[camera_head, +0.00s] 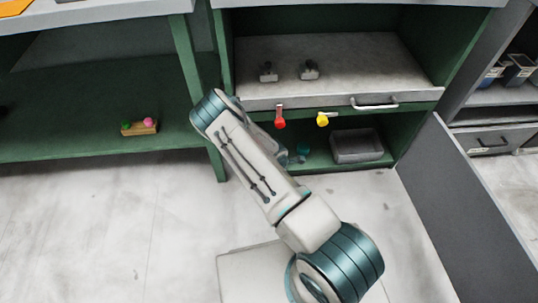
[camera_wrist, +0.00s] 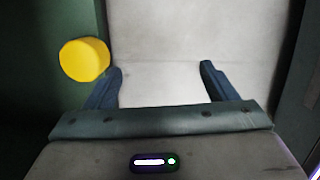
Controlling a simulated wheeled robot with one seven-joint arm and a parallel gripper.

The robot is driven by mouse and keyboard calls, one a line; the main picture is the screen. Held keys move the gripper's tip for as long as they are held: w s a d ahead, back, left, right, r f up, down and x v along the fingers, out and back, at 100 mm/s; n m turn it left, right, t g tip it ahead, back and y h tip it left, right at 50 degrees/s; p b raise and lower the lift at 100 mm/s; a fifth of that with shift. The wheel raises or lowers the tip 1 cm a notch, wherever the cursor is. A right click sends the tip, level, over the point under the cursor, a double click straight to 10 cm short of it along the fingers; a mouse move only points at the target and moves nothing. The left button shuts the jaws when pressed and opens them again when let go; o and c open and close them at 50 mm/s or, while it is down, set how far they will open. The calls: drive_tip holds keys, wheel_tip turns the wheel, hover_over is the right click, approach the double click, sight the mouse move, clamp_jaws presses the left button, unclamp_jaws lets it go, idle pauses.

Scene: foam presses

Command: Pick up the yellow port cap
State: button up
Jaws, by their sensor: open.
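The yellow port cap (camera_head: 322,119) shows in the head view at the front of the grey drawer, right of a red piece. In the wrist view, a round yellow face (camera_wrist: 84,59), which looks like the same cap, is at the upper left, beside and outside the left finger. My gripper (camera_wrist: 159,68) is open, with its two dark fingers wide apart and only a pale, plain surface showing between them. The cap is not between the fingers. In the head view my gripper is mostly hidden behind my arm, below the drawer front.
A red piece (camera_head: 279,118) hangs left of the yellow cap. A drawer handle (camera_head: 374,104) sticks out to the right. A grey bin (camera_head: 357,146) stands on the lower shelf. A small block (camera_head: 139,128) with pink and green pieces lies on the left shelf.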

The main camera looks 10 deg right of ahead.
drive_tip(key=w+a+r+n+t+h, duration=0.2)
drive_tip(key=w+a+r+n, duration=0.1)
drive_tip(key=w+r+n, duration=0.3)
drive_tip(key=shift+w+a+r+n, duration=0.15)
drive_tip(key=shift+w+r+n, duration=0.35)
drive_tip(key=shift+w, duration=0.5)
drive_tip(key=b+x, duration=0.6)
drive_tip(key=x, duration=0.7)
drive_tip(key=shift+w+f, duration=0.25)
drive_tip(key=shift+f, duration=0.05)
drive_tip(key=c, duration=1.1)
